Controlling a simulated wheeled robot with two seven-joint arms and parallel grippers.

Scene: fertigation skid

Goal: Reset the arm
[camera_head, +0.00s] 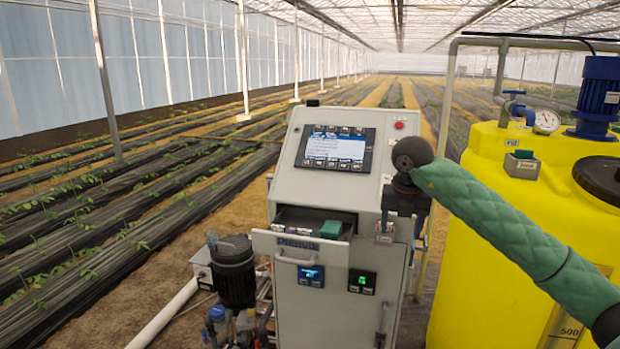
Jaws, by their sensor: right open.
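My right arm (510,230), in a green quilted sleeve, reaches in from the right side of the head view. Its dark wrist bends down beside the right edge of the grey control cabinet (330,255). My right gripper (387,222) points down there, open, in front of the cabinet's right side. A small metal bracket (384,238) shows just at the fingertips; I cannot tell whether they touch it. I see nothing held. My left gripper is not in view.
The cabinet has a lit screen (336,148) and a pulled-out drawer (286,246) holding a green block (331,229) and small items. A yellow tank (490,280) stands close on the right, below my arm. A pump (233,270) stands at the lower left.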

